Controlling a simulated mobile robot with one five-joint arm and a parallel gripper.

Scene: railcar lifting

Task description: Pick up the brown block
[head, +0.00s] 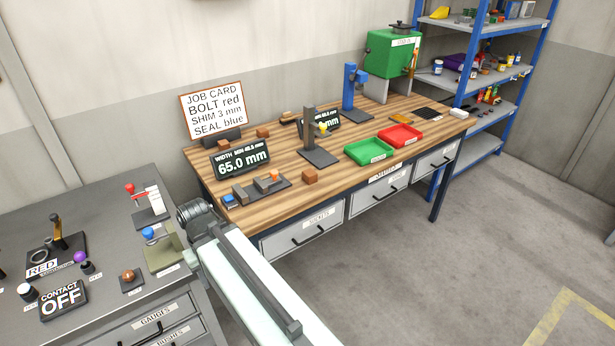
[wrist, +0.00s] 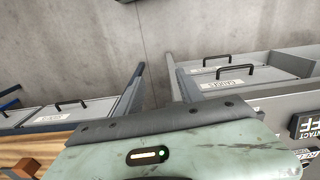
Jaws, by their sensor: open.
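A brown block (head: 310,177) sits on the wooden workbench near its front edge, right of the grey stepped fixture (head: 262,188). A brown block (wrist: 24,168) also shows at the lower left of the wrist view, partly cut off. Two other small brown pieces, one behind the readout (head: 263,133) and one to its left (head: 222,140), lie at the back. My gripper (head: 195,213) is at the far end of my arm, over the gap between the two benches, left of the block and apart from it. It is open and holds nothing visible; its fingertips are hard to make out.
A readout showing 65.0 mm (head: 240,160) and a dark stand (head: 317,150) stand on the bench around the block. Green (head: 368,151) and red (head: 400,135) trays lie right. A grey bench (head: 100,235) with switches stands left. Open floor (head: 480,250) lies in front.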

